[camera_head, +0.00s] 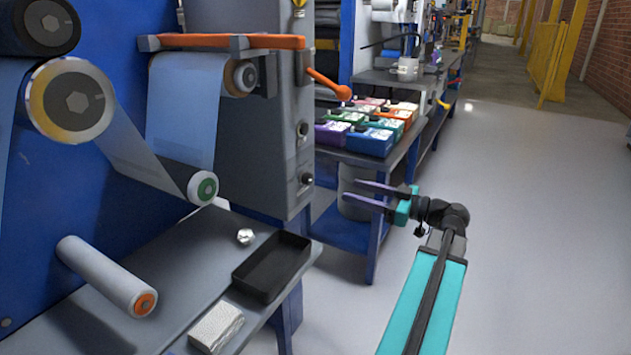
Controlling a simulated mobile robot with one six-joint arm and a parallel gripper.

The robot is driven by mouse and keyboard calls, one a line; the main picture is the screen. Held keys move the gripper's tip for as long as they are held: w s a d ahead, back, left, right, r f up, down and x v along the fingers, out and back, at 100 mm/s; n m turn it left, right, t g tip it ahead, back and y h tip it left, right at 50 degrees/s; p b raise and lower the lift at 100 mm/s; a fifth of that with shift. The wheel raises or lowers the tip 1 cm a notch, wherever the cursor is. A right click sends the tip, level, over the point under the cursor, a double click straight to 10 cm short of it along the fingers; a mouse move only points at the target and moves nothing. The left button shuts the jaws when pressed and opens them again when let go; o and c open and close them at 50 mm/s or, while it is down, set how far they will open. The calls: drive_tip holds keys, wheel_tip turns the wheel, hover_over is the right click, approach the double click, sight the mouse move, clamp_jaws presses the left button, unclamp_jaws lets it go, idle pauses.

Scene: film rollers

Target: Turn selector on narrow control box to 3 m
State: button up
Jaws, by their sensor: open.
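A tall grey box (262,140) stands at the middle left, with a narrow side face turned towards the aisle. On that face are a small round upper knob (303,130) and a dark lower knob (307,179). I cannot tell which of them is the selector, and no scale or 3 m mark is readable. The finger tips show in front of the blue bench.
An orange lever (328,84) juts out from the box above the knobs. A bench with several coloured boxes (369,141) stands behind my gripper. A black tray (272,267) and white block (216,327) lie on the near table. The grey floor (545,230) at right is clear.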

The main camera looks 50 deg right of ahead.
sight(312, 179)
drive_tip(key=shift+b+x, duration=1.55)
drive_tip(key=shift+x, duration=5.25)
drive_tip(key=c, duration=1.1)
